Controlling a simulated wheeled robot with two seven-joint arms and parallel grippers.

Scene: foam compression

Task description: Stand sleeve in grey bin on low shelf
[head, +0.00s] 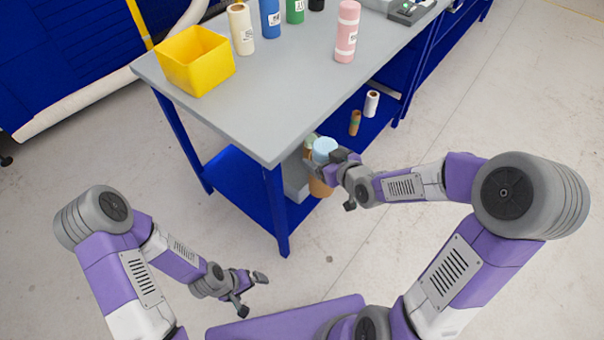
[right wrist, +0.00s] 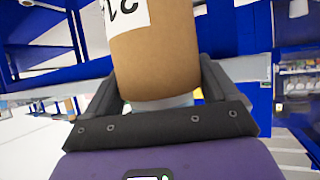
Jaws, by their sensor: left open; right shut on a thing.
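The sleeve, a brown cardboard tube (head: 320,188) with a light blue top end, is upright in my right gripper (head: 328,168) by the table's near corner. In the right wrist view the brown sleeve (right wrist: 155,65) with a white printed label is between the two fingers. The grey bin (head: 295,183) is on the low shelf (head: 240,178), partly hidden by the tabletop and a blue leg. The sleeve overlaps the bin's right side in the head view; whether it is inside I cannot tell. My left gripper (head: 250,290) is open and empty above the floor.
The grey tabletop (head: 270,105) overhangs the shelf, with a blue leg (head: 275,212) at the near corner. A brown roll (head: 354,122) and a white roll (head: 371,103) stand farther along the shelf. A yellow bin (head: 195,60) and several rolls are on top.

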